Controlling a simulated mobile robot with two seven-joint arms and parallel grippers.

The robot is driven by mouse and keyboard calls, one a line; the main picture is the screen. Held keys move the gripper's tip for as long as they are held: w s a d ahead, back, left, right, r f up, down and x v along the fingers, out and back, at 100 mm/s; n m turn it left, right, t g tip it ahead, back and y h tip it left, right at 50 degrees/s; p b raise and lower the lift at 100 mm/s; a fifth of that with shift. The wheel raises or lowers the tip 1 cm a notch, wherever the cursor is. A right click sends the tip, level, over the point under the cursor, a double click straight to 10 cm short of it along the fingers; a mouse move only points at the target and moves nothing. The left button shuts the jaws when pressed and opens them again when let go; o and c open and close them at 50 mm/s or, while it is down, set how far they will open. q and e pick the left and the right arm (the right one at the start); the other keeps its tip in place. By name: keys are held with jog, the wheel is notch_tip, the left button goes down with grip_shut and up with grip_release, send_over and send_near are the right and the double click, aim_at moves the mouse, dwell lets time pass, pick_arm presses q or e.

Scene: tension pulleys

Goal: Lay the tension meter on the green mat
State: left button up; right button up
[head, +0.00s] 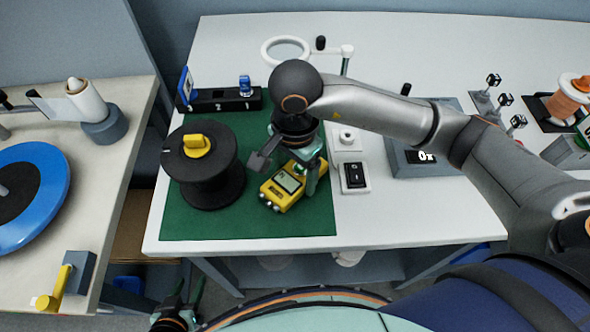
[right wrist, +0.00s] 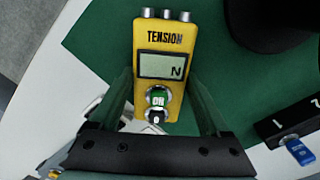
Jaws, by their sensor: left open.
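The yellow tension meter (head: 284,187) lies face up on the green mat (head: 240,222), to the right of the black spool. In the right wrist view its display and buttons face the camera (right wrist: 160,65). My right gripper (head: 287,177) is above the meter, with one finger on each side of it. Its fingers look spread (right wrist: 162,88), and the meter appears to rest on the mat between them. My left gripper (head: 181,309) is open and empty at the bottom edge, in front of the table and away from the meter.
A black spool (head: 205,178) with a yellow top stands on the mat. Behind it is a numbered black rack (head: 215,101) with a blue piece. A black switch (head: 354,177) sits just right of the mat. The mat's front strip is clear.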

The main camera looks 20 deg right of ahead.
aim_at(295, 174)
jog(key=shift+o, duration=1.3)
jog(key=shift+r, duration=0.1)
notch_tip(295, 174, up, 12)
jog(key=shift+r, duration=0.1)
